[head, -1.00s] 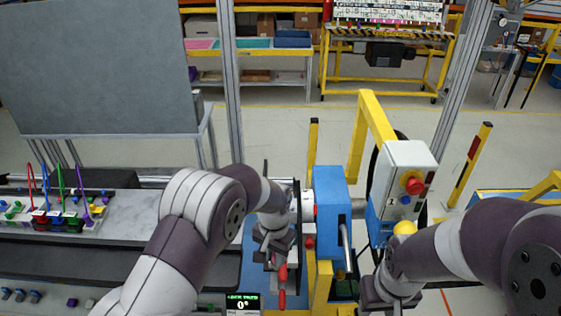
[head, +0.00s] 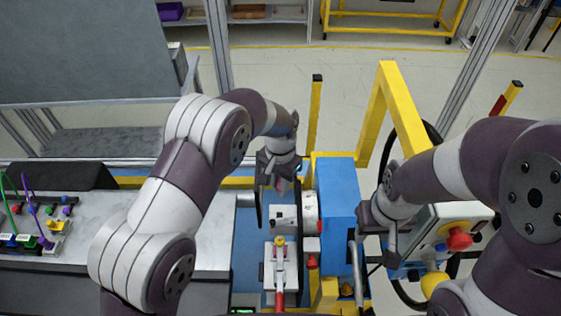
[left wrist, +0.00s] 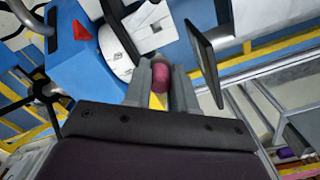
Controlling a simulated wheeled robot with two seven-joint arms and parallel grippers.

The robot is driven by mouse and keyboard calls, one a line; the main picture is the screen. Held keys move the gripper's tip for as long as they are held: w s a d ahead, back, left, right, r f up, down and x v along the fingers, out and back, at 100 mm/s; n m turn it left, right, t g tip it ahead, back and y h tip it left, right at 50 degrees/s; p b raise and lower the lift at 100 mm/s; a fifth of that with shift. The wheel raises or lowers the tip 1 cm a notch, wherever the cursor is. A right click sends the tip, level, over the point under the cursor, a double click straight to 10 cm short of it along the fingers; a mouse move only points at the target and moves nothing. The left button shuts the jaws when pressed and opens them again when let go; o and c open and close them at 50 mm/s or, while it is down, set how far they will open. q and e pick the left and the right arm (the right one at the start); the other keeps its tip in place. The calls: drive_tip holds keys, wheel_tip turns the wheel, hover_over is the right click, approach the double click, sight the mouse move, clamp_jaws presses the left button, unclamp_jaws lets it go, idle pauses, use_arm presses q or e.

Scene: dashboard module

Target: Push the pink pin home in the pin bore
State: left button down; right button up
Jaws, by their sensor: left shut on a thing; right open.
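My left gripper (head: 278,182) is at the back of the blue machine bed, above and behind the white block (head: 284,219). In the left wrist view its fingers (left wrist: 160,82) are shut on the pink pin (left wrist: 161,76), whose rounded end shows between them. In the head view the pin cannot be made out. The pin is apart from the white round chuck (head: 309,214) on the blue housing (head: 338,210). I cannot make out the pin bore in either view. My right gripper (head: 388,246) is open and empty, right of the blue housing.
A white vise-like part (head: 281,268) with a yellow knob and red handle stands in front of the block. A control box with a red button (head: 459,239) and a yellow frame (head: 388,85) are at the right. A colored-part tray (head: 52,242) lies far left.

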sight(278, 189)
use_arm(q)
drive_tip(key=s, duration=0.1)
drive_tip(key=s+r, duration=0.1)
drive_tip(key=s, duration=0.1)
drive_tip(key=shift+s+a+r, duration=0.25)
drive_tip(key=shift+a, duration=0.05)
drive_tip(key=f, duration=0.1)
drive_tip(key=w+f+b, duration=0.1)
drive_tip(key=shift+w+d+f, duration=0.15)
drive_tip(key=shift+w+f, duration=0.05)
drive_tip(key=shift+f, duration=0.2)
drive_tip(key=f+b, duration=0.1)
drive_tip(key=f, duration=0.1)
drive_tip(key=f+b, duration=0.1)
drive_tip(key=shift+s+f+b, duration=0.2)
drive_tip(key=shift+s+b, duration=0.1)
drive_tip(key=shift+b, duration=0.05)
use_arm(e)
drive_tip(key=s+f, duration=0.2)
drive_tip(key=f, duration=0.1)
drive_tip(key=shift+s+a, duration=0.15)
drive_tip(key=shift+s, duration=0.2)
use_arm(q)
drive_tip(key=shift+w, duration=0.1)
use_arm(e)
drive_tip(key=shift+w, duration=0.15)
